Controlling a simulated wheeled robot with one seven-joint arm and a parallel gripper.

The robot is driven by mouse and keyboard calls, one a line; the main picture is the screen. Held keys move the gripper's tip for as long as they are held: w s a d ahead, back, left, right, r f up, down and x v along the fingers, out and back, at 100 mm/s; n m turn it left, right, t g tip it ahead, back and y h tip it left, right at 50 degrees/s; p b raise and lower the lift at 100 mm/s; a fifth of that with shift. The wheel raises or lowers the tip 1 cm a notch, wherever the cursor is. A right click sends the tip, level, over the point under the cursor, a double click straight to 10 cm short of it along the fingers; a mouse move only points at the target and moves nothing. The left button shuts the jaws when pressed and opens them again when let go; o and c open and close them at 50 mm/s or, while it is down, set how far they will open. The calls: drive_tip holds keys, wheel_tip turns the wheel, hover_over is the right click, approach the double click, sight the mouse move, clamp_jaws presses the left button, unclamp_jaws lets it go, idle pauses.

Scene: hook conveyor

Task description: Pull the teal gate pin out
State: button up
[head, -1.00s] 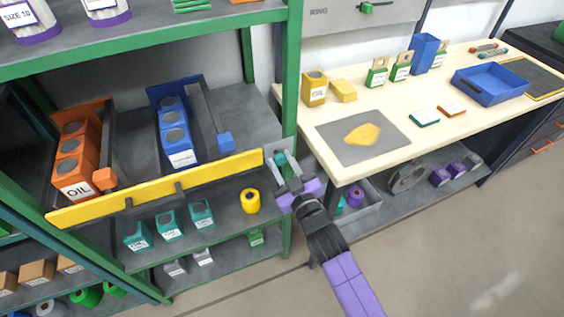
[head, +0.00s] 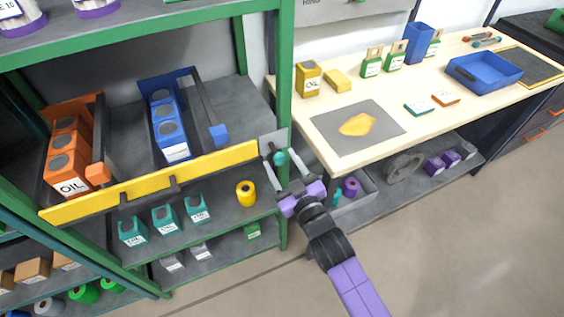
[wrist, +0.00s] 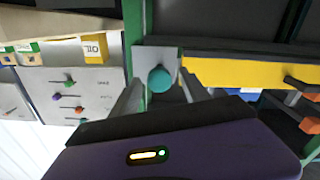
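The teal gate pin shows as a round teal knob (head: 280,158) in front of a grey plate (head: 268,141) at the right end of the yellow gate bar (head: 215,160). In the wrist view the knob (wrist: 160,79) is in the middle, in front of the plate (wrist: 145,58). My gripper (head: 282,160) has one finger on each side of the knob. In the wrist view a gap shows between the knob and each finger (wrist: 160,92), so it looks open. The pin's shaft is hidden behind the knob.
The green shelf post (head: 287,110) stands just behind the plate. To the right is a workbench (head: 320,140) with a blue tray (head: 488,92). Orange tins (head: 70,165) and blue tins (head: 172,135) stand behind the bar. The floor at the front right is clear.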

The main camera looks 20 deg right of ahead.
drive_tip(key=s+b, duration=0.1)
drive_tip(key=s, duration=0.6)
drive_tip(key=shift+s, duration=0.4)
idle(0.3)
drive_tip(key=s+r+m+g, duration=0.1)
drive_tip(key=s+r, duration=0.1)
drive_tip(key=s, duration=1.3)
drive_tip(key=s+r+m+g, duration=0.2)
drive_tip(key=s+r, duration=0.1)
drive_tip(key=s, duration=1.3)
drive_tip(key=shift+s, duration=0.25)
